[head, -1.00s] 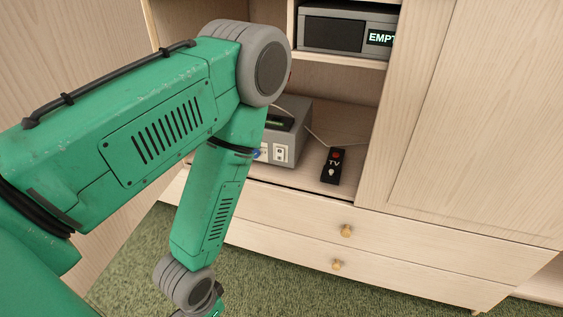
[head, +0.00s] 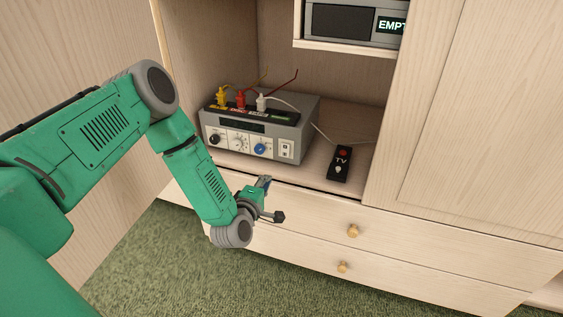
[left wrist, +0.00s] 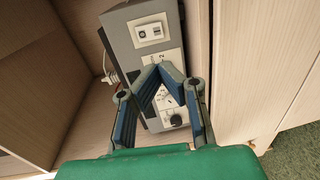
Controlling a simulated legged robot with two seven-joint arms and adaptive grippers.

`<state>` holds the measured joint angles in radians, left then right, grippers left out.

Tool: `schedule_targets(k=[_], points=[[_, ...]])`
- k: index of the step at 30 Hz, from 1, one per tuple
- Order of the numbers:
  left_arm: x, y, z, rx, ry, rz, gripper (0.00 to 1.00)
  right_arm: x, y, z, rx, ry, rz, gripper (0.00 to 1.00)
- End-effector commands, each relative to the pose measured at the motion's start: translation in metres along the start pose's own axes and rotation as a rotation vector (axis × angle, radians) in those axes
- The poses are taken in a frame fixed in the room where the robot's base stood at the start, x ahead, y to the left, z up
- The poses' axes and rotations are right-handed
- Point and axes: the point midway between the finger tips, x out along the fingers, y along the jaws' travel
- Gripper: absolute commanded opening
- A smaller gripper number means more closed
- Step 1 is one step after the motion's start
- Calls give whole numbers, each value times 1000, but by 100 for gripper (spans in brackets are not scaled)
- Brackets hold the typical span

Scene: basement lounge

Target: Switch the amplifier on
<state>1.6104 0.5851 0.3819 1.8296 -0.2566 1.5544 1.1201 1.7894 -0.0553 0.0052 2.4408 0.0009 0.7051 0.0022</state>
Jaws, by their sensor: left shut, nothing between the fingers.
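The grey amplifier (head: 308,125) stands on the open cabinet shelf, with yellow, red and white plugs on top. I cannot tell which way the switch is set.
A device reading "EMPT" (head: 352,22) sits on the shelf above. Drawers with round knobs (head: 352,231) are below. A cabinet side wall (head: 205,50) bounds the left. Green carpet (head: 170,255) is clear.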

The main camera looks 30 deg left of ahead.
Motion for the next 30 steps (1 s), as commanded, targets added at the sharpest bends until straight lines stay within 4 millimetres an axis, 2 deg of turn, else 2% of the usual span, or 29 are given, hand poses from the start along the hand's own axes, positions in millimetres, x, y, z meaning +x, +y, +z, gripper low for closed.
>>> schedule_targets(k=[7,11,24,30], points=[[4,-3,-3,-4,-3,-5,0,1,0,0,1,0,1,40],[17,-5,-5,-5,-3,-4,0,5,0,0,1,0,1,40],[106,-4,0,2,-3,-2,0,32,0,2,1,0,0,40],[132,-6,-2,-2,-3,-5,0,41,0,2,1,0,1,40]])
